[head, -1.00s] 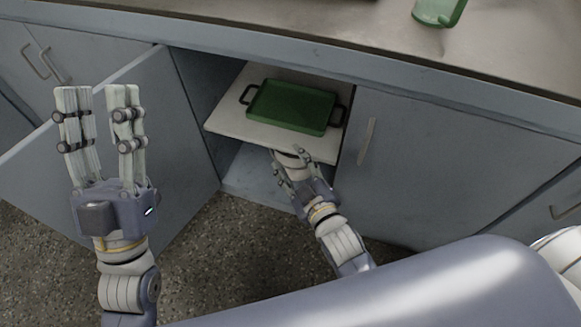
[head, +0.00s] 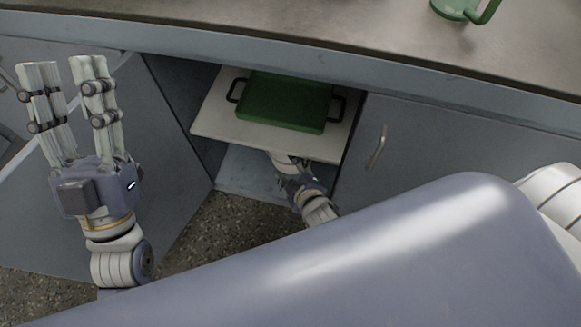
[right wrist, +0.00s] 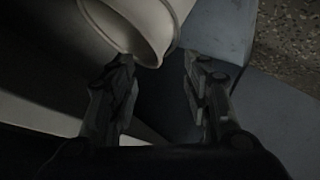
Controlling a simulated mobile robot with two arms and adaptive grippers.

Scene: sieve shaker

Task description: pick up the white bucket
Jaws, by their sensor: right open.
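The white bucket (right wrist: 108,28) shows large at the top of the right wrist view, with its rim toward my right gripper (right wrist: 158,62). That gripper is open, and its left fingertip overlaps the rim in the picture; I cannot tell if they touch. In the head view only a small pale part of the bucket (head: 281,161) shows below the shelf, with my right gripper (head: 296,180) close in front of it. My left gripper (head: 64,68) is open and empty, raised at the left, far from the bucket.
A shelf (head: 215,122) with a green tray (head: 285,103) on it lies above my right gripper in the open cabinet. An open door (head: 150,190) stands at the left and a closed door (head: 430,150) at the right. A green object (head: 455,9) is on the countertop (head: 330,35).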

